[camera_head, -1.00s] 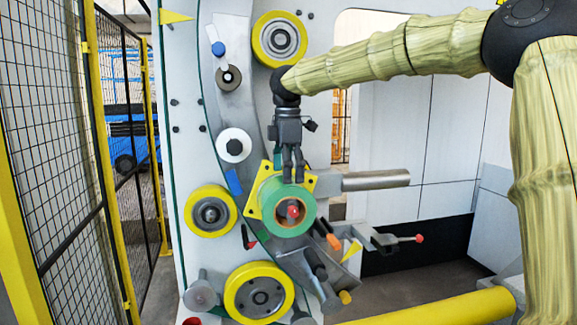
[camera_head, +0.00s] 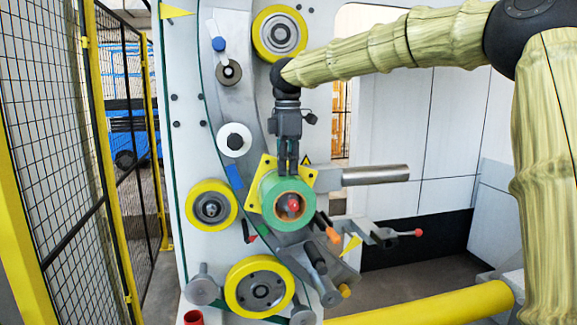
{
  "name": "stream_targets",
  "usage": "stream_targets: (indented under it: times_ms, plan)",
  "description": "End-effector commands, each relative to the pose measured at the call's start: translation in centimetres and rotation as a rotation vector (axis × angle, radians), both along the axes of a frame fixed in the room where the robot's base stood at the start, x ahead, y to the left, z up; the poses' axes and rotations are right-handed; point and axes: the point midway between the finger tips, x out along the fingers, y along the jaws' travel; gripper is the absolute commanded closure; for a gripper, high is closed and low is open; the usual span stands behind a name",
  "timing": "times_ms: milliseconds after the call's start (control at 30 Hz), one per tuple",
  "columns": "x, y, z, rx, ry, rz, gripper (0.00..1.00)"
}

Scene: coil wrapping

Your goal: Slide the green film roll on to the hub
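The green film roll (camera_head: 288,222) sits around the hub in front of a yellow plate on the machine. The hub's red-tipped end (camera_head: 293,205) shows inside the roll's brown core. My gripper (camera_head: 288,170) points down from above, with its fingertips at the top of the roll. Its two fingers look close together. I cannot tell whether they touch the roll or grip its wall. The back of the roll and the rest of the hub are hidden.
Yellow rollers surround the roll, at the top (camera_head: 279,34), left (camera_head: 211,206) and bottom (camera_head: 259,288). A grey metal bar (camera_head: 375,175) sticks out to the right. An orange-tipped lever (camera_head: 333,235) is close to the lower right. A mesh fence (camera_head: 45,130) stands at the left.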

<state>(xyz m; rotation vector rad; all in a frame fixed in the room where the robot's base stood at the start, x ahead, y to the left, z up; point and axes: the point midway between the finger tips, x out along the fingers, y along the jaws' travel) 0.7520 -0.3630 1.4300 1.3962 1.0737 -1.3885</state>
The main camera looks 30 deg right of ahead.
Motion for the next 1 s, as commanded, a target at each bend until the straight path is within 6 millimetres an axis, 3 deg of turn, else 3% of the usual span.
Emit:
stream_targets:
  times_ms: [133, 300, 833, 1000]
  plan:
    - [0.0, -0.2, -0.8, -0.001, 0.008, -0.002, 0.98]
    - [0.0, -0.2, -0.9, 0.0, 0.01, -0.002, 0.7]
    - [0.0, -0.2, -0.6, -0.001, 0.008, -0.002, 0.7]
    - [0.0, -0.1, 0.5, -0.001, 0.004, -0.002, 0.7]
